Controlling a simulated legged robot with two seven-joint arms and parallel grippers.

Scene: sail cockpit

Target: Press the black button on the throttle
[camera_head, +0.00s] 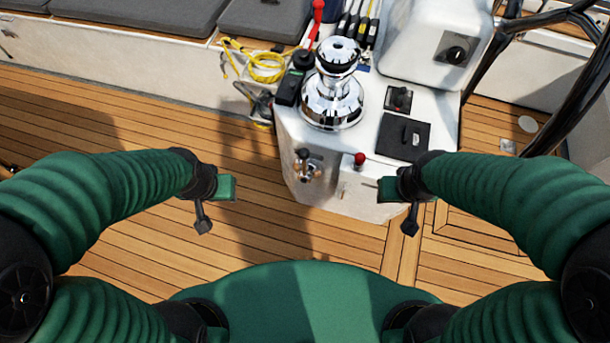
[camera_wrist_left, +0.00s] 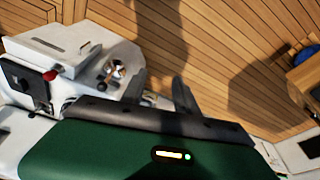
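The throttle (camera_head: 308,167) is a small chrome fitting with a black knob, on the near face of the white console. In the left wrist view the throttle (camera_wrist_left: 114,72) is at upper left. The button itself is too small to tell from the knob. My left gripper (camera_head: 203,226) is left of the throttle and nearer to me, touching nothing. In the left wrist view its two dark fingers (camera_wrist_left: 157,88) stand apart with nothing between them. My right gripper (camera_head: 410,224) is right of the console's near face; its finger opening cannot be made out.
The white console (camera_head: 340,185) carries a chrome winch (camera_head: 332,95). A red-knobbed lever (camera_head: 360,160) is right of the throttle. A black steering wheel (camera_head: 575,115) is at right. Yellow rope (camera_head: 262,65) lies at the seat edge. The wooden deck (camera_head: 150,115) at left is clear.

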